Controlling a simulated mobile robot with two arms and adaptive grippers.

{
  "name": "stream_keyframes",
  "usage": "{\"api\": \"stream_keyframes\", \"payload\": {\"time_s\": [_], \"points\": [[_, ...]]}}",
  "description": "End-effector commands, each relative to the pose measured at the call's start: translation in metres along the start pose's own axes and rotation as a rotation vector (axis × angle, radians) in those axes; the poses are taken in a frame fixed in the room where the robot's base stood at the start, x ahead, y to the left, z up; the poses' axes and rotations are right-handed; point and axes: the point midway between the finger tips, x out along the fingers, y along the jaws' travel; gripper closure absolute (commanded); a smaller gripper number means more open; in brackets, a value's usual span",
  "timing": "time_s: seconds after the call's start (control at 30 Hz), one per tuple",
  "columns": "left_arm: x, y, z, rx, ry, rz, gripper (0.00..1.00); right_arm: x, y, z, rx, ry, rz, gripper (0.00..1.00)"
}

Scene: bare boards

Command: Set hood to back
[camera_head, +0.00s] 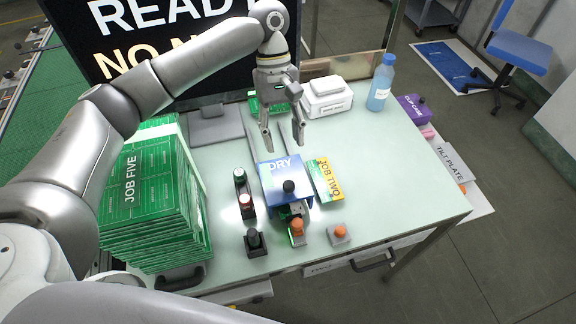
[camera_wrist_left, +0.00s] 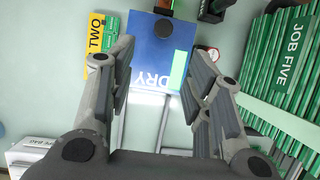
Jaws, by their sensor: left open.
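The hood is a blue box (camera_head: 285,178) marked DRY with a black knob (camera_head: 289,187) on top. It stands at the middle of the table, and grey rails (camera_head: 254,128) run back from it. In the left wrist view the hood (camera_wrist_left: 152,62) lies ahead between the fingers, its knob (camera_wrist_left: 163,28) farther off and a pale green strip on its surface. My left gripper (camera_head: 284,142) is open and empty, pointing down above the rails behind the hood. It appears apart from the knob. My right gripper is in neither view.
Green JOB FIVE boards (camera_head: 150,200) are stacked at left. A yellow-green JOB TWO board (camera_head: 325,180) lies right of the hood. Lit buttons (camera_head: 245,202) stand left of it, and orange-topped parts (camera_head: 339,233) in front. A white box (camera_head: 327,98) and bottle (camera_head: 381,85) stand behind.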

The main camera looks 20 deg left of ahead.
Motion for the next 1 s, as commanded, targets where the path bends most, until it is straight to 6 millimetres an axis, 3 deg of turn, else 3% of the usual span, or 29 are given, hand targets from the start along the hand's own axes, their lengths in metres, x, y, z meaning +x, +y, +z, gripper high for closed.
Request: {"api": "stream_keyframes", "payload": {"time_s": [0.07,0.17,0.4,0.47,0.57,0.8,1.0], "points": [[0.003,0.0,-0.001,-0.005,-0.002,0.0,0.54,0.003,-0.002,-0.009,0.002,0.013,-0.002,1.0],[0.009,-0.001,0.0,-0.006,-0.003,-0.002,0.54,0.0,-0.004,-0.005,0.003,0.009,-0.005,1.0],[0.051,-0.001,0.001,-0.005,-0.004,-0.004,0.54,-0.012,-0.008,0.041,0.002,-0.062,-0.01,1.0],[0.063,-0.001,0.001,-0.005,-0.004,-0.004,0.54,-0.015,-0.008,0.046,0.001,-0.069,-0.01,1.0],[0.08,-0.001,0.001,-0.004,-0.003,-0.003,0.54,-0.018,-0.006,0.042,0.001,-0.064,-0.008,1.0],[0.105,0.0,0.0,-0.003,-0.002,-0.001,0.54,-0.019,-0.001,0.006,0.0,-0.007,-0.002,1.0],[0.108,0.0,0.0,-0.003,-0.001,0.001,0.54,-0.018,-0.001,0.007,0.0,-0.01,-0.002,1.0]]}}
